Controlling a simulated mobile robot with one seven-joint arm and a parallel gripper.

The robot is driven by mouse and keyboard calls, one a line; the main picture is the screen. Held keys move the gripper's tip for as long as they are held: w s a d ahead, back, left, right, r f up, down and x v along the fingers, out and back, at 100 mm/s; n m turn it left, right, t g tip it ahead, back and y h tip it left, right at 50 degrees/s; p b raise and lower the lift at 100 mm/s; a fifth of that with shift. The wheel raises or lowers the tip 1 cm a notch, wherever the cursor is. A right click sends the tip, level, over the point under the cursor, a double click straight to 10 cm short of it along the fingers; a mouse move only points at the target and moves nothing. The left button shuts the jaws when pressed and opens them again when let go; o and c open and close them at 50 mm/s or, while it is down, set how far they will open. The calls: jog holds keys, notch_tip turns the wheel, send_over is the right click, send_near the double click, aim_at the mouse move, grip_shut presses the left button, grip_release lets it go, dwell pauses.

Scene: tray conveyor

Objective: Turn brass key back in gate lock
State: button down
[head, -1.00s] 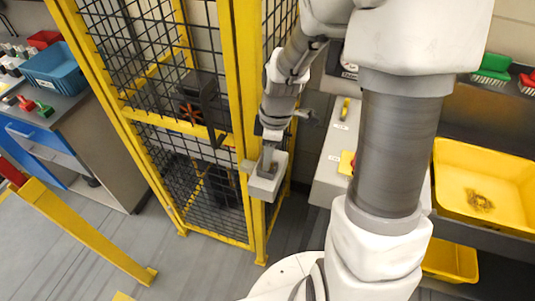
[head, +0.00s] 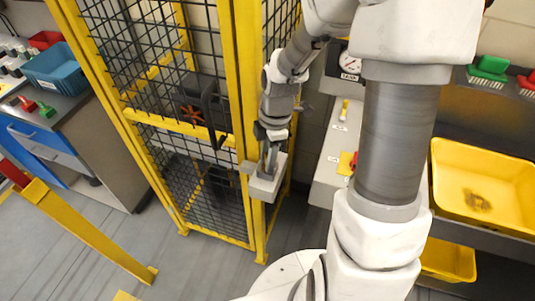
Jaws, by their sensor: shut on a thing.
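The gate lock (head: 263,187) is a light grey box on the yellow gate post. My gripper (head: 268,170) points down at the top of the lock and is shut at the key's place. The brass key is hidden by my gripper and the lock, so its angle cannot be seen. The yellow-framed mesh gate (head: 205,150) stands upright to the left of the lock.
A grey panel (head: 333,155) with a gauge (head: 351,72) stands right of the gate. A yellow tub (head: 487,190) is at the far right. A bench with a blue bin (head: 57,68) is at the left. A yellow rail (head: 90,235) crosses the floor at lower left.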

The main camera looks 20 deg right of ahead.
jog(key=shift+n, duration=0.6)
jog(key=shift+p, duration=0.3)
jog(key=shift+n+g+p, duration=0.3)
jog(key=shift+n+p, duration=0.45)
jog(key=shift+n, duration=0.65)
jog(key=shift+n+p, duration=1.4)
jog(key=shift+n, duration=0.6)
jog(key=shift+n+g+h+p, duration=0.3)
jog(key=shift+n+p, duration=0.55)
jog(key=shift+n, duration=1.75)
jog(key=shift+c, duration=1.8)
grip_release()
